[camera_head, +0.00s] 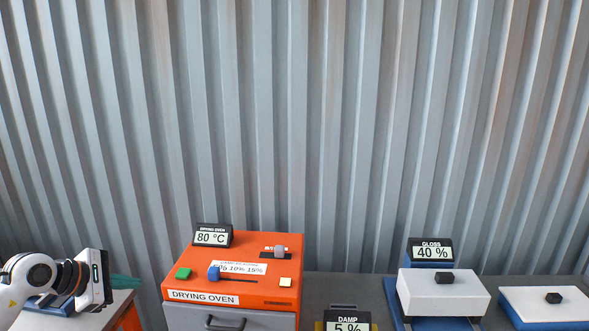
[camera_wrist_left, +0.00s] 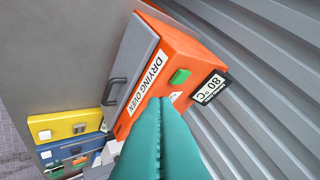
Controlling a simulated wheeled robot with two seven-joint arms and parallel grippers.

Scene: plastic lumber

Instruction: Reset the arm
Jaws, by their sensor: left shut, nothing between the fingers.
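My left arm comes in from the left in the head view. Its gripper (camera_head: 138,283) has teal fingers that are shut with nothing between them, pointing right toward the oven but apart from it. In the left wrist view the shut fingers (camera_wrist_left: 159,102) lie side by side in front of the oven. The orange drying oven (camera_head: 245,260) shows 80 °C on its display (camera_head: 212,236). It also shows in the left wrist view (camera_wrist_left: 180,60), tilted by the camera. My right gripper is not in view.
Right of the oven stand a damp display (camera_head: 347,327) reading 5 %, a gloss display (camera_head: 431,252) reading 40 %, and white-and-blue boxes (camera_head: 445,295) (camera_head: 545,305). A corrugated metal wall (camera_head: 300,120) closes the back. A yellow unit (camera_wrist_left: 65,125) shows in the left wrist view.

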